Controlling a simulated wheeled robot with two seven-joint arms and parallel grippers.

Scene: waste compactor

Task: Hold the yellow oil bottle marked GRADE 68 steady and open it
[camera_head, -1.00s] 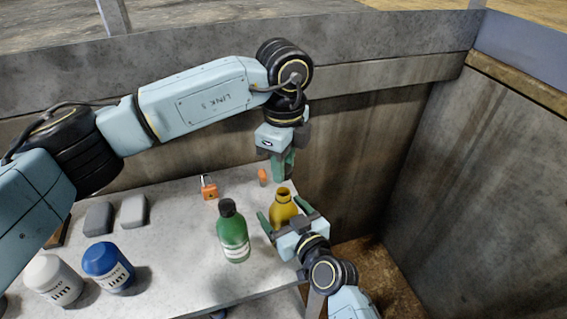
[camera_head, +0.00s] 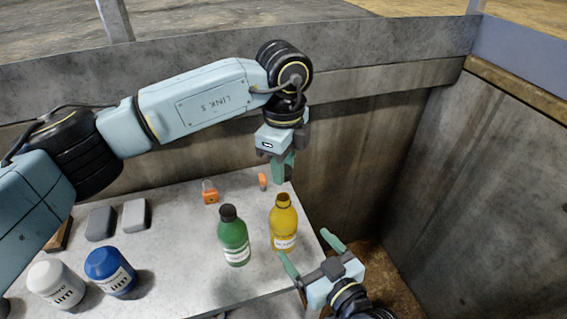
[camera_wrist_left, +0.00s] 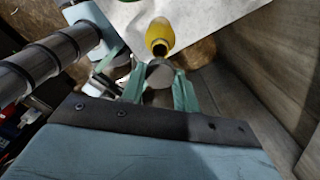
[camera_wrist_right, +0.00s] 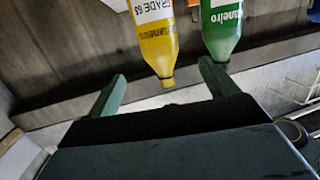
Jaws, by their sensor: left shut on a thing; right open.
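The yellow oil bottle (camera_head: 284,225) stands upright near the table's right edge. Its neck is uncapped, with a dark opening also visible in the left wrist view (camera_wrist_left: 160,45). The label reads GRADE 68 in the right wrist view (camera_wrist_right: 155,12). My left gripper (camera_head: 284,172) is above and behind the bottle, clear of it, with its fingers shut on a round grey cap-like piece (camera_wrist_left: 158,77). My right gripper (camera_head: 311,252) is open and empty at the bottle's front right, its fingers apart from the bottle.
A green bottle (camera_head: 234,238) stands capped just left of the yellow one. An orange padlock (camera_head: 210,196) and a small orange item (camera_head: 262,181) lie behind. Blue (camera_head: 110,271) and white (camera_head: 55,285) containers stand left. A concrete wall (camera_head: 360,120) rises behind the table.

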